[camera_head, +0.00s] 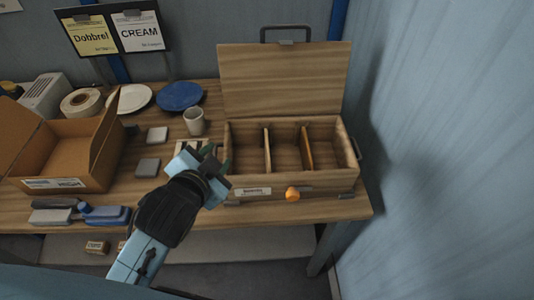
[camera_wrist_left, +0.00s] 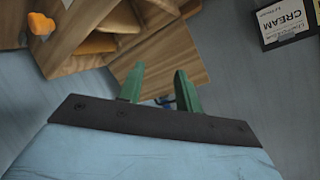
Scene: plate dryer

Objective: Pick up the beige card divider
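A wooden box (camera_head: 262,190) with a raised lid (camera_head: 285,80) stands on the workbench. Two thin upright dividers stand inside it: a paler beige one (camera_head: 267,150) left of centre and a more orange-brown one (camera_head: 308,148) to its right. My left gripper (camera_head: 213,157) is just left of the box's front left corner, apart from both dividers. In the left wrist view its two green fingers (camera_wrist_left: 160,90) are spread with nothing between them; the box's wooden side (camera_wrist_left: 80,25) and panels are beyond. I cannot tell the dividers apart there. My right gripper is not in view.
An orange knob (camera_head: 292,194) sticks out at the box front. A white mug (camera_head: 194,121), blue plate (camera_head: 180,96) and open cardboard box (camera_head: 65,160) stand to the left. A bluish wall (camera_head: 440,150) is close on the right.

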